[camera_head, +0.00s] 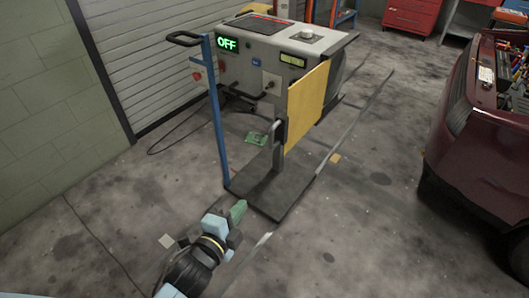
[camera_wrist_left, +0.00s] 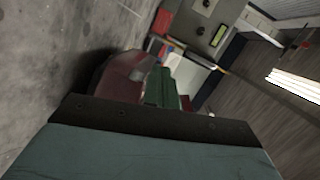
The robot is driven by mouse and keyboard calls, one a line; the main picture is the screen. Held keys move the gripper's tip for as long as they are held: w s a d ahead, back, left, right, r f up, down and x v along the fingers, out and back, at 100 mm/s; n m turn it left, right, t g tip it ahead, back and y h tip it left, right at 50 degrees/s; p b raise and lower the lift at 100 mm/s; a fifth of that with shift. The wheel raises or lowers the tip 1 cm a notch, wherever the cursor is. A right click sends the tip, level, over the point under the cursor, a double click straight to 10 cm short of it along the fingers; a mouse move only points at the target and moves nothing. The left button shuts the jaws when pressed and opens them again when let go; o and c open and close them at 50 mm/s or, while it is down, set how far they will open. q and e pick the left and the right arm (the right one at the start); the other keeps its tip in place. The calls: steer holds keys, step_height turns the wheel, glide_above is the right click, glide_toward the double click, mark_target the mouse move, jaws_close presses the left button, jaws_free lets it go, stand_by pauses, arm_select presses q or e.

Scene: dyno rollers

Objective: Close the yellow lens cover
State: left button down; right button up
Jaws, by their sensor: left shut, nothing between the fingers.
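The yellow lens cover (camera_head: 307,106) is a flat upright panel on the front right of the grey wheeled machine (camera_head: 238,65) in the head view. It stands at an angle to the machine's front face. The lens behind it is not visible. My left gripper (camera_head: 238,211) is low in front of the machine's base, to the left of and well apart from the cover. Its green fingers are shut and empty; they also show in the left wrist view (camera_wrist_left: 158,88). My right gripper is in neither view.
A blue post with a black handle (camera_head: 215,120) stands left of the cover. The machine's dark base plate (camera_head: 270,192) sticks out beneath it. A dark red car (camera_head: 480,150) is at the right. Open concrete floor lies between.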

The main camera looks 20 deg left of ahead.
arm_select(q)
step_height(320, 180, up, 8)
steer(key=m+t, duration=0.2)
steer(key=b, duration=0.1)
glide_toward(270, 141)
steer(key=w, duration=0.5)
steer(key=shift+w+d, duration=0.3)
steer(key=shift+d, duration=0.05)
steer(key=shift+w, duration=0.55)
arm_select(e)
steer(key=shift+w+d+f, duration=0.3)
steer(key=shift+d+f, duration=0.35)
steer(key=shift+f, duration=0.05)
arm_select(q)
steer(key=shift+w, duration=0.1)
